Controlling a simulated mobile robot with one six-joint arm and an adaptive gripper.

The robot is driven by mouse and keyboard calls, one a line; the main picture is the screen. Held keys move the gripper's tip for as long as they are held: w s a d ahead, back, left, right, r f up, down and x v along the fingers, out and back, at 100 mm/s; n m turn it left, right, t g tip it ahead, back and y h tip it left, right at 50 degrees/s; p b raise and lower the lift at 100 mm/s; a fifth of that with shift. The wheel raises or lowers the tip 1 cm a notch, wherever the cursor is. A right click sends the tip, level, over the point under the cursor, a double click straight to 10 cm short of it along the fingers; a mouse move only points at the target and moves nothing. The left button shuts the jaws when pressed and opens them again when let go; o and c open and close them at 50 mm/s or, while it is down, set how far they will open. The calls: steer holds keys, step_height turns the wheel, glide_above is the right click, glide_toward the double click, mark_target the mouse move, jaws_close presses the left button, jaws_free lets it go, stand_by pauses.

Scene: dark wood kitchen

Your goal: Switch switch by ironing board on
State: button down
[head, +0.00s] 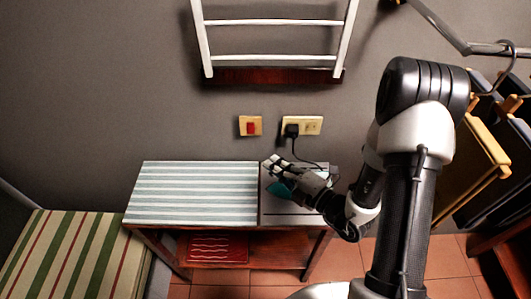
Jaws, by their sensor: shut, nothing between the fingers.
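A red rocker switch (250,128) on a beige wall plate is on the grey wall, above the back edge of a low bench. I cannot tell its on or off position. The bench has a blue-and-white striped padded top (192,192), which looks like the ironing board. My gripper (272,164) is shut and empty, below and slightly right of the switch, in front of the wall and apart from the switch in the picture. Its fingers point up and left, over the bench's right end.
A socket plate (312,126) with a black plug (291,130) and cord is right of the switch. A teal object, partly hidden, lies beneath my gripper. A white rack (275,57) hangs above. Hangers with clothes (470,165) are at right. A striped cushion (75,255) is at left.

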mark_target(251, 128)
steer(key=w+d+b+x, duration=0.1)
steer(key=d+b+x, duration=0.1)
steer(key=x, duration=1)
steer(key=shift+w+b, duration=0.4)
steer(key=shift+b, duration=0.2)
steer(key=shift+f, duration=0.1)
steer(key=shift+w+f, duration=0.15)
steer(key=shift+w, duration=0.15)
steer(key=shift+d, duration=0.1)
